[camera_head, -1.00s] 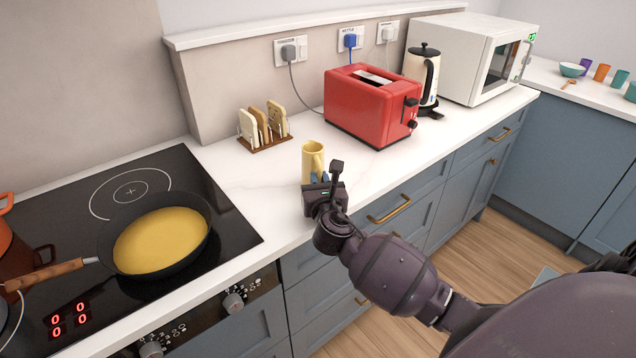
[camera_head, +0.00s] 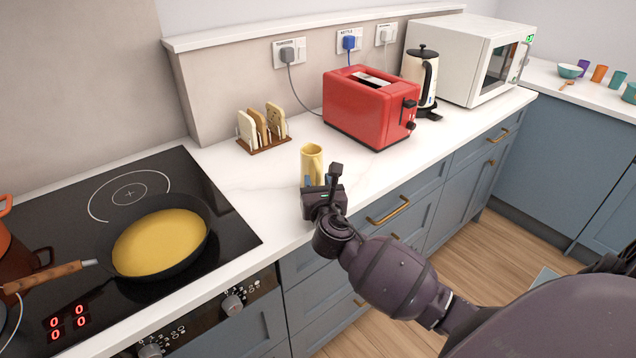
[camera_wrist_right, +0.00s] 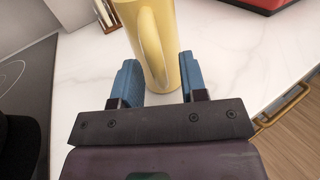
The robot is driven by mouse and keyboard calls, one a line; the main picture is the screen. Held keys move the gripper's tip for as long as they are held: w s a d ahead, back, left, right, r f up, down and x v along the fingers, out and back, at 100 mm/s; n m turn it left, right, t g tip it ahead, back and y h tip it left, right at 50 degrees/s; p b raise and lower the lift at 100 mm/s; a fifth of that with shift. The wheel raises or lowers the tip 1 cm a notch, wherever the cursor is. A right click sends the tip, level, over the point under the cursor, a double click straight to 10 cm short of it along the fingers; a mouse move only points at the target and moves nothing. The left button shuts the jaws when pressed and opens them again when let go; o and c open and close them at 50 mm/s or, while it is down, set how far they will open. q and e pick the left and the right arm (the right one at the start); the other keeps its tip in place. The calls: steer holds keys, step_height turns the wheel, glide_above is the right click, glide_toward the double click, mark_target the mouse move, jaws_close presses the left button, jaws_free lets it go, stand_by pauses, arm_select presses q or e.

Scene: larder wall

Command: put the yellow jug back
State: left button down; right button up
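The yellow jug (camera_head: 311,163) stands upright on the white counter near its front edge, between the hob and the red toaster. In the right wrist view the jug (camera_wrist_right: 160,30) shows its handle facing my gripper. My right gripper (camera_head: 318,181) is at the jug's near side. In the right wrist view its two blue fingers (camera_wrist_right: 158,80) are apart, with the lower part of the jug and its handle at or between their tips. I cannot tell whether a finger touches the jug. My left gripper is out of view.
A toast rack (camera_head: 263,130) stands behind the jug to the left. A red toaster (camera_head: 370,105) is to the right, with a kettle (camera_head: 420,75) and a microwave (camera_head: 470,58) beyond. A pan (camera_head: 160,243) sits on the hob (camera_head: 225,226). The counter around the jug is clear.

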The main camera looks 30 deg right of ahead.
steer(key=v, duration=1.1)
steer(key=s+a+f+m+g+y, duration=0.1)
steer(key=s+f+m+g+y, duration=0.1)
steer(key=s+f+m, duration=0.7)
steer(key=s+a+f+m+g+y, duration=0.2)
steer(key=s+f+m+y, duration=0.3)
steer(key=m, duration=1.6)
steer(key=shift+s+a+f+g+p, duration=0.35)
steer(key=shift+s+f+g, duration=0.25)
steer(key=shift+s+f, duration=2.3)
steer(key=shift+o, duration=0.2)
steer(key=shift+w+f, duration=0.45)
steer(key=shift+w, duration=0.05)
